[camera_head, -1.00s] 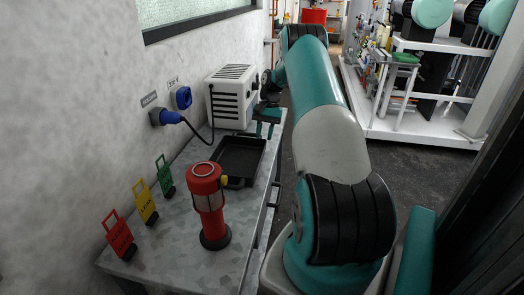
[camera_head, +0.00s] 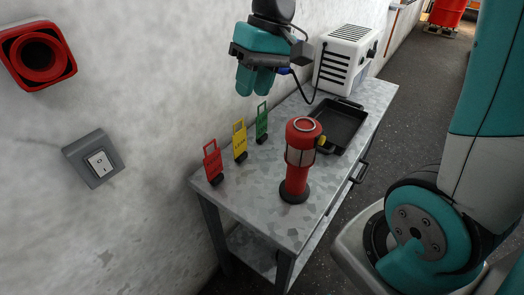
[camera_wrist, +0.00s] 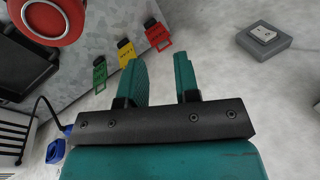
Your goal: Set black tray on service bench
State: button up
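The black tray (camera_head: 340,123) lies flat on the grey metal service bench (camera_head: 243,194), behind the red lamp and in front of the white box. Part of it also shows at the left edge of the wrist view (camera_wrist: 22,66). My gripper (camera_head: 255,92) is raised above the bench near the wall, to the left of the tray and apart from it. In the wrist view its two teal fingers (camera_wrist: 160,72) stand apart with nothing between them.
A red lamp (camera_head: 299,172) stands upright on the bench beside the tray. Red (camera_head: 213,162), yellow (camera_head: 239,140) and green (camera_head: 262,122) tags stand along the wall. A white vented box (camera_head: 346,57) stands at the far end. The bench's near end is clear.

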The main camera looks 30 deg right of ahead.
jog(key=s+a+n, duration=0.3)
jog(key=s+a, duration=0.1)
jog(key=s, duration=0.4)
jog(key=s+a+n, duration=0.3)
jog(key=s+a, duration=0.1)
jog(key=s, duration=0.3)
jog(key=shift+s+f+y, duration=0.3)
jog(key=shift+s, duration=0.1)
